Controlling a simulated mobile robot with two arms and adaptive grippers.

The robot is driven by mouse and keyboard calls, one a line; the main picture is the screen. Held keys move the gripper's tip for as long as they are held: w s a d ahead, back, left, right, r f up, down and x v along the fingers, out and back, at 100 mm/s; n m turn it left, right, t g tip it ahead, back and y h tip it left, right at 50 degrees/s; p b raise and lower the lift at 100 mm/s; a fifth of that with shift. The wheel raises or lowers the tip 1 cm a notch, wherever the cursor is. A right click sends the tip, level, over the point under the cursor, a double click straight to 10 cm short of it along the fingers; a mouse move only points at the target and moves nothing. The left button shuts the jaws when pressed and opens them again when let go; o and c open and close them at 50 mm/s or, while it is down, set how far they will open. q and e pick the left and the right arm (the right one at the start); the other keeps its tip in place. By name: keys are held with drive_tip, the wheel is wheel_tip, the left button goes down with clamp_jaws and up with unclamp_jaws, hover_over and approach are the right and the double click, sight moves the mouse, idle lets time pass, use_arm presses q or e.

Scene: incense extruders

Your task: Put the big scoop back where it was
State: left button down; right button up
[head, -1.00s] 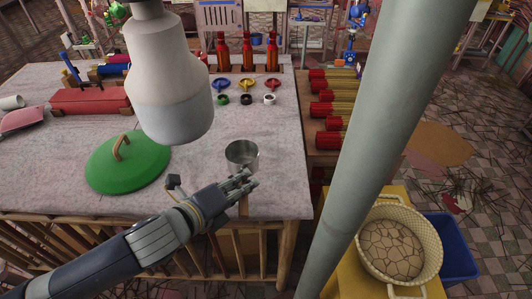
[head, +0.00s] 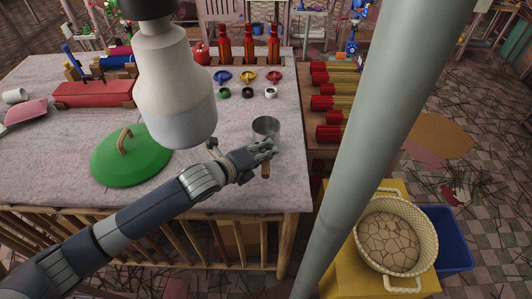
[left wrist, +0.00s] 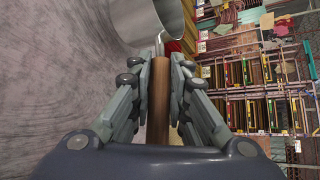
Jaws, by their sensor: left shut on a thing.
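The big scoop is a grey metal cup (head: 266,127) with a brown wooden handle. My left gripper (head: 262,151) is shut on the handle, near the right end of the table in the head view. In the left wrist view, the brown handle (left wrist: 160,95) runs between the two fingers of the left gripper (left wrist: 160,70), and the metal cup (left wrist: 142,18) lies beyond the fingertips. The cup's mouth faces up in the head view. I cannot tell whether the scoop touches the table. My right gripper is not in view.
The cloth-covered table (head: 225,190) holds a green lid (head: 132,160) at left, small coloured funnels and rings behind the scoop, and bottles (head: 248,45) at the back. Red-ended rolls (head: 325,103) lie on a side table at right. A basket (head: 392,240) stands on a yellow stand.

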use_arm(q)
drive_tip(key=shift+w+d, duration=0.15)
drive_tip(key=shift+w, duration=0.6)
drive_tip(key=shift+f+p, duration=0.55)
drive_tip(key=shift+f, duration=1.25)
drive_tip(key=shift+f, duration=0.1)
drive_tip(key=c, duration=1.5)
unclamp_jaws()
drive_tip(key=shift+c, duration=0.2)
drive_tip(key=shift+s, duration=0.15)
drive_tip(key=b+v, duration=0.1)
drive_tip(key=v, duration=1.1)
